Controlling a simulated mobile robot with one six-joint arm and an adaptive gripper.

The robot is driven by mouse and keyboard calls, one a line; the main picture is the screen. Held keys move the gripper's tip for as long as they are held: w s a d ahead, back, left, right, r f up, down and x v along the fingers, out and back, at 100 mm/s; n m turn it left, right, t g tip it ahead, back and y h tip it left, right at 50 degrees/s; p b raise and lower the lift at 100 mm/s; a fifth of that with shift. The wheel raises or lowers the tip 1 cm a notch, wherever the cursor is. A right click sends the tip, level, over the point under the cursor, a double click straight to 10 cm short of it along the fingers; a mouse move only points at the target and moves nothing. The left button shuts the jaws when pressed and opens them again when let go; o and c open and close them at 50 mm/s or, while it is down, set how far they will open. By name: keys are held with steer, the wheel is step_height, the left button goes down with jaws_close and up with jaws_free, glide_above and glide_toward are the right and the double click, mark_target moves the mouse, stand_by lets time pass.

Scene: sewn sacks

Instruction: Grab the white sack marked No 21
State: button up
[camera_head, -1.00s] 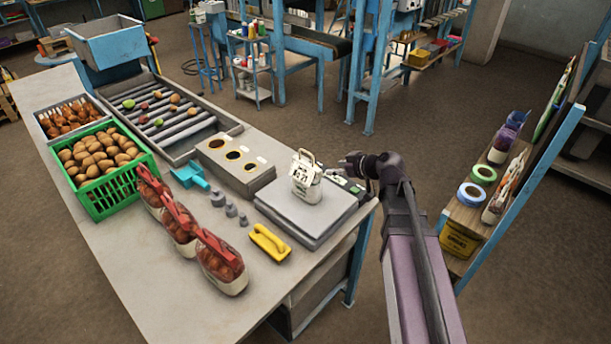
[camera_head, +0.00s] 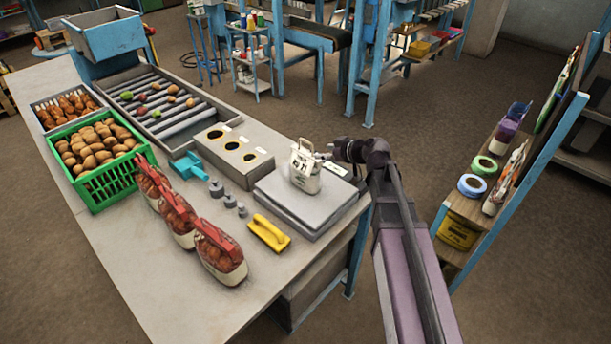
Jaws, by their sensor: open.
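The white sack marked No 21 (camera_head: 304,176) stands upright on the grey scale platform (camera_head: 287,212) near the table's right end. It has a looped handle on top and dark lettering on its upper front. My gripper (camera_head: 327,158) is just right of the sack, level with its upper part and pointing left at it. The jaws are open, small and dark in this view. I cannot tell whether a fingertip touches the sack.
Left of the scale are a box with three holes (camera_head: 232,156), small grey weights (camera_head: 229,201) and a yellow handled tool (camera_head: 269,233). Red-topped net sacks (camera_head: 219,255) lie farther left, by a green potato crate (camera_head: 112,187). A shelf (camera_head: 470,207) stands at right.

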mark_target(308, 154)
steer(key=shift+b+x, duration=0.7)
steer(key=shift+x, duration=1.4)
steer(key=shift+f+b+x, duration=0.15)
steer(key=shift+b+x, duration=0.5)
steer(key=shift+x, duration=0.4)
steer(key=shift+f+b+x, duration=0.15)
steer(key=shift+b+x, duration=0.5)
steer(key=shift+x, duration=0.35)
steer(key=shift+w+a+f, duration=0.2)
steer(key=shift+a, duration=0.1)
steer(key=shift+c, duration=0.2)
steer(key=shift+r, duration=0.1)
jaws_close()
